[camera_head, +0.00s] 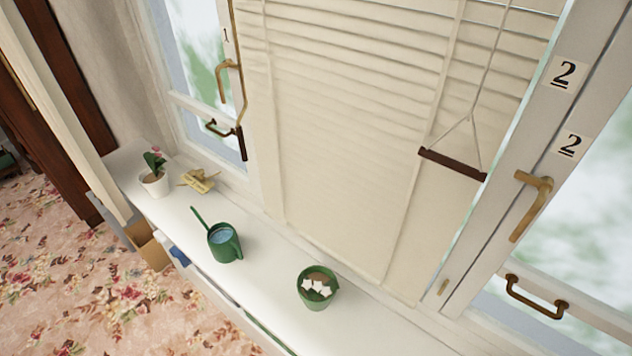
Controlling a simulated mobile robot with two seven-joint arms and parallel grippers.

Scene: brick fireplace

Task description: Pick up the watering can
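A green watering can (226,243) stands upright on the white window sill (262,284). Its top is open and shows light blue inside, and its thin spout points up and to the left. What looks like its handle is on the right side. Nothing touches it. Neither of my grippers shows in the head view.
A green pot (317,289) with white pieces in it stands right of the can. A white flowerpot (155,183) and a small tan object (198,181) are at the sill's left. Blinds (345,130) and window handles (531,205) rise behind. A cardboard box (152,252) is below.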

